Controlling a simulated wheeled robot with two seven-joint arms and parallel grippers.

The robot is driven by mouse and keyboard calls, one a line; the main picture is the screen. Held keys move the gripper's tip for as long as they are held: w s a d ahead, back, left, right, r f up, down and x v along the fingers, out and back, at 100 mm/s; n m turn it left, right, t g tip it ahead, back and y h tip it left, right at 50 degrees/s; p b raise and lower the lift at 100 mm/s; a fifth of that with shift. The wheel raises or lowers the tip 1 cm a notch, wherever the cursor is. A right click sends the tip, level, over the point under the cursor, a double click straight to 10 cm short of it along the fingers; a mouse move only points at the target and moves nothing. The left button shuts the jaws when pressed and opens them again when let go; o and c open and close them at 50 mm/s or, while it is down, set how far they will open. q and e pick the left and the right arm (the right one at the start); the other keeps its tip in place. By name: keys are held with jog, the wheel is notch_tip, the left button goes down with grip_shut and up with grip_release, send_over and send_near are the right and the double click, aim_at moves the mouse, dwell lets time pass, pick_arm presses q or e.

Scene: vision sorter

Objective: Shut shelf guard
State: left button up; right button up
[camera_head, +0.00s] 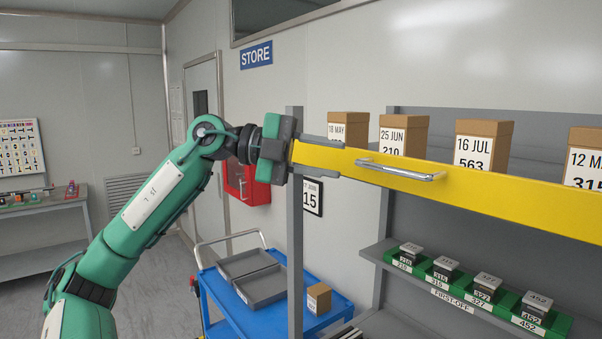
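The shelf guard (491,201) is a long yellow bar across the front of the upper shelf, running from the left post out past the right edge of view. A silver handle (400,171) is fixed to its front face near the left end. My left gripper (341,157) is at the guard's left end, just left of the handle. Its two grey fingers are spread apart, one above the other, with yellow guard visible between them. The fingers are not around the handle. I cannot tell whether they touch the guard. My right gripper is out of view.
Dated cardboard boxes (484,143) stand behind the guard, their lower parts partly hidden. A grey post (295,245) rises below my gripper. A lower shelf holds a green rack (468,288) of labelled blocks. A blue cart (229,308) with grey trays and a small box stands left of the shelving.

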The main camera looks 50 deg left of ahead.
pick_arm(q)
jog(key=shift+b+v, duration=0.75)
jog(key=shift+v, duration=1.2)
